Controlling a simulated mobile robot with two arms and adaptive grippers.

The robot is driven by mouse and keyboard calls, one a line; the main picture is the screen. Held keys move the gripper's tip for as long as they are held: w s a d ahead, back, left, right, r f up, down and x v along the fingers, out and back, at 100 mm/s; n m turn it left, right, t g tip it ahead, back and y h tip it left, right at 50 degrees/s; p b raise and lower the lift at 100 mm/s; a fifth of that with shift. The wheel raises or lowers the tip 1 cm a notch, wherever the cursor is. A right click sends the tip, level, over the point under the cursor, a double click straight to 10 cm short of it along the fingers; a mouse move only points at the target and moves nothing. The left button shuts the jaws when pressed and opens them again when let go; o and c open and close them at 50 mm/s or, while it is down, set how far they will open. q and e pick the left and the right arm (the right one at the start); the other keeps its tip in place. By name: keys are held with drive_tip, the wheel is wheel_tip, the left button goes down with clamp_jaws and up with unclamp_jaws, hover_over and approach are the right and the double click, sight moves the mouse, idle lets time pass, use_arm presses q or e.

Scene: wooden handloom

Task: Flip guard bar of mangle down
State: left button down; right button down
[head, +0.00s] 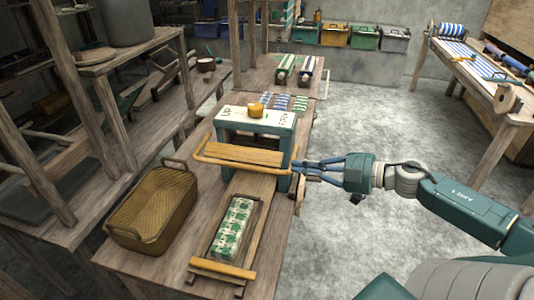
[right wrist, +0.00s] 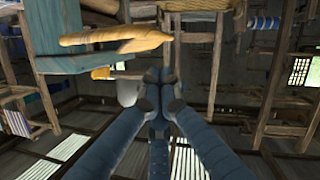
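The mangle (head: 288,131) is a teal frame with a white labelled top and an orange knob (head: 257,110), standing on a wooden table. My right gripper (head: 300,168) is at the right side of the mangle, close to the bar's right end. In the right wrist view its fingertips (right wrist: 164,76) are together with nothing visible between them. The pale wooden bar (right wrist: 115,40) lies above and left of them there. My left gripper is not in view.
A wicker basket (head: 153,207) stands at the table's left. A tray (head: 215,268) with green-patterned cloth (head: 233,228) lies in front of the mangle. Striped cloths (head: 283,102) lie behind it. The grey floor (head: 362,110) right of the table is open.

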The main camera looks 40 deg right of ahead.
drive_tip(key=r, duration=0.1)
drive_tip(key=a+y, duration=0.1)
drive_tip(key=a+r+n, duration=0.1)
drive_tip(key=shift+s+r+g, duration=0.25)
drive_tip(key=shift+r+g, duration=0.1)
drive_tip(key=shift+g, duration=0.05)
drive_tip(key=w+a+f+b, duration=0.3)
drive_tip(key=w+f, duration=0.3)
drive_tip(key=w, duration=0.3)
drive_tip(key=shift+w+a, duration=0.15)
drive_tip(key=shift+a, duration=0.35)
